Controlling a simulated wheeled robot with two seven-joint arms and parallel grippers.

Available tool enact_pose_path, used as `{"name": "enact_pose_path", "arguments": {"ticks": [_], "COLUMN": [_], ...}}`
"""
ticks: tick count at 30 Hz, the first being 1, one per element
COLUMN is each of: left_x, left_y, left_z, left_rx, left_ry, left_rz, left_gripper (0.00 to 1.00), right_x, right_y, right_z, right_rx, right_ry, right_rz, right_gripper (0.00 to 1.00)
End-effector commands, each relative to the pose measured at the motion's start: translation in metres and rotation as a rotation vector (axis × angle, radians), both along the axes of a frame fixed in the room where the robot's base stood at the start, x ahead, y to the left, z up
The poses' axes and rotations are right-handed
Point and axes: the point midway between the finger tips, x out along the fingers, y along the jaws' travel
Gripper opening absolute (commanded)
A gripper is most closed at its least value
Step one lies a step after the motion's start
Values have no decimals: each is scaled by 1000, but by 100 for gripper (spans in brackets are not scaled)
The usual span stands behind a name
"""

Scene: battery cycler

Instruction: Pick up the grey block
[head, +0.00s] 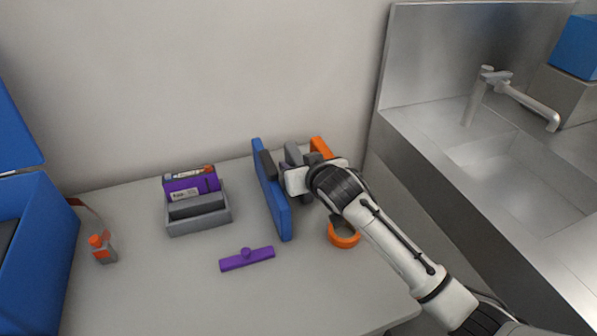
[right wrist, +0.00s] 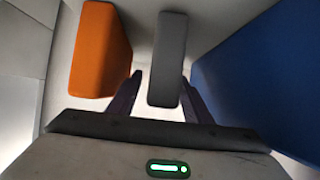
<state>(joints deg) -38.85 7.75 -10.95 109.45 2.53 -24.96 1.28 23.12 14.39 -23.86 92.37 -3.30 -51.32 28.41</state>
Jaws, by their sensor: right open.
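The grey block (head: 292,153) stands upright on the table near the back wall, between a blue panel and an orange block. In the head view it is partly hidden by my right gripper (head: 289,164). In the right wrist view the grey block (right wrist: 167,58) lies between the two fingers of my open right gripper (right wrist: 160,80). A gap shows on both sides of it, narrower on the right. My left gripper is not in view.
The blue panel (head: 277,208) stands close on the left and the orange block (head: 321,146) close on the right. An orange ring (head: 343,240), a purple handled bar (head: 247,260) and a grey tray (head: 199,226) sit around. The front of the table is clear.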

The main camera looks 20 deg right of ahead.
Motion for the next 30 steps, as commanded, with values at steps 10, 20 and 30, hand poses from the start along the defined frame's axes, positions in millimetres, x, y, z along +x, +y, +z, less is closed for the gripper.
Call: {"name": "enact_pose_path", "arguments": {"ticks": [10,20,30], "left_x": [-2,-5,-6], "left_y": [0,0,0], "left_z": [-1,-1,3], "left_rx": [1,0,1], "left_ry": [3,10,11], "left_rz": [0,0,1], "left_gripper": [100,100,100], "right_x": [0,0,0], "right_y": [0,0,1], "right_z": [0,14,80], "right_rx": [0,2,2], "right_ry": [0,-3,-4], "right_rz": [0,0,0], "right_gripper": [2,2,2]}}
